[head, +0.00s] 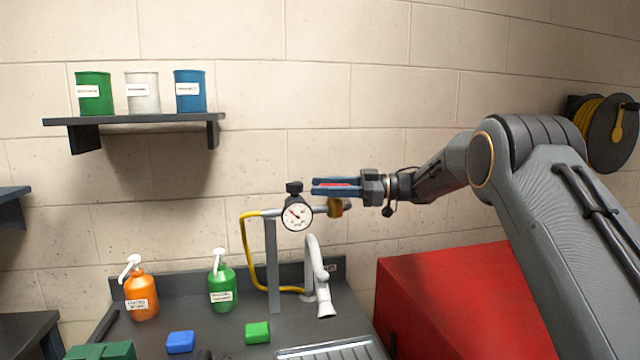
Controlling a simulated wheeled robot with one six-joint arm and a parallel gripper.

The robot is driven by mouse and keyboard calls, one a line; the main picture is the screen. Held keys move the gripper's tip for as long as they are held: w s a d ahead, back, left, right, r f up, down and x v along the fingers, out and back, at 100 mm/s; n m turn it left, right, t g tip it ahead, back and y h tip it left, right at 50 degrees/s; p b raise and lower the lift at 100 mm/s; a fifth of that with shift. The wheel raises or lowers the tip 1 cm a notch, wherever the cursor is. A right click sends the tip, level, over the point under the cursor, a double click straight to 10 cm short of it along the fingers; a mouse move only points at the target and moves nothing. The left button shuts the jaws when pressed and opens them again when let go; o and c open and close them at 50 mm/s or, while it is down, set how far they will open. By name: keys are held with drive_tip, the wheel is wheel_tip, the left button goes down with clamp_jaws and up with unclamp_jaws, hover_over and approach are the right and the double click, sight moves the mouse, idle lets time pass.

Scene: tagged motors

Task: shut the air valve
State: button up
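The air line has a round white dial gauge (297,215) with a black knob (294,188) on top. A brass valve body (335,208) sits on the short pipe just right of the gauge. My gripper (315,187) points left, level, right above the brass body. A thin red strip (338,185), seemingly the valve's lever, shows between its two blue fingers and lies roughly along the pipe. The fingers are close around the red strip; whether they press on it I cannot tell. The fingers partly hide the strip.
A grey post (272,265) carries the gauge, with a yellow hose (248,255) beside it. A grey faucet (312,265), green bottle (222,285) and orange bottle (140,293) stand on the dark bench. A red cabinet (450,295) is below my arm. A shelf (130,119) holds cans.

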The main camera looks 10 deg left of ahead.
drive_tip(key=shift+s+a, duration=0.1)
drive_tip(key=shift+a, duration=0.45)
